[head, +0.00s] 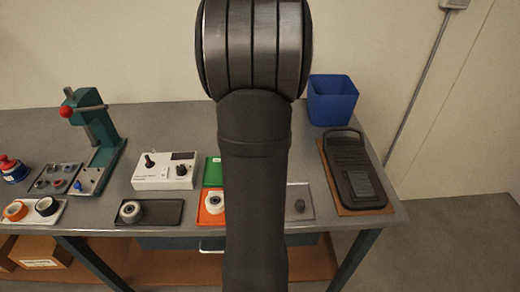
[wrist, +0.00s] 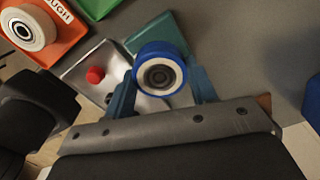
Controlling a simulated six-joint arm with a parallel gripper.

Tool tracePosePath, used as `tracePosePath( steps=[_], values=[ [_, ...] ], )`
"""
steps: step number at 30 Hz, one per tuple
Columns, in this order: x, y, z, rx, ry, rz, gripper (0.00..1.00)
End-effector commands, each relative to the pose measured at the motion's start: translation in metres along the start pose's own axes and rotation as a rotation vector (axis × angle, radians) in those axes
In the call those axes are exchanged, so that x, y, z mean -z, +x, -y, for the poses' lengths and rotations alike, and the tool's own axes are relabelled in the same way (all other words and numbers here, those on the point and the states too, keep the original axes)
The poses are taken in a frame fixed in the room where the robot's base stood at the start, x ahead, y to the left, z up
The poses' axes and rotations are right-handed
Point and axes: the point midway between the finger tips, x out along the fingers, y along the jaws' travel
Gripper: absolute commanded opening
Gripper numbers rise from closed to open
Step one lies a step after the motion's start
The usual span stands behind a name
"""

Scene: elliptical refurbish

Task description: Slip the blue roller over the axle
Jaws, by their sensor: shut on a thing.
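In the wrist view, the blue roller (wrist: 160,77) has a blue rim, a pale face and a dark hub with a centre hole. My gripper (wrist: 163,85) is shut on it, with one blue finger on each side. The roller's face is turned to the wrist camera. It looks raised above the bench, over a pale metal plate, but I cannot tell the height. I cannot make out the axle in either view. In the head view, my arm hides the gripper, the roller and the middle of the bench.
The bench holds a teal press (head: 98,135), a white box (head: 165,171), a dark tray (head: 165,212), a black pedal (head: 352,170) and a blue bin (head: 333,102).

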Motion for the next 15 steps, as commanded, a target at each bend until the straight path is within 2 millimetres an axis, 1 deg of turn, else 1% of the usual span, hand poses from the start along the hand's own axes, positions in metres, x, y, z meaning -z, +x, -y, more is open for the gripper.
tracePosePath(
  steps=[15],
  values=[
    [0.0, 0.0035, 0.0001, 0.0, 0.0, 0.0, 0.26]
  ],
)
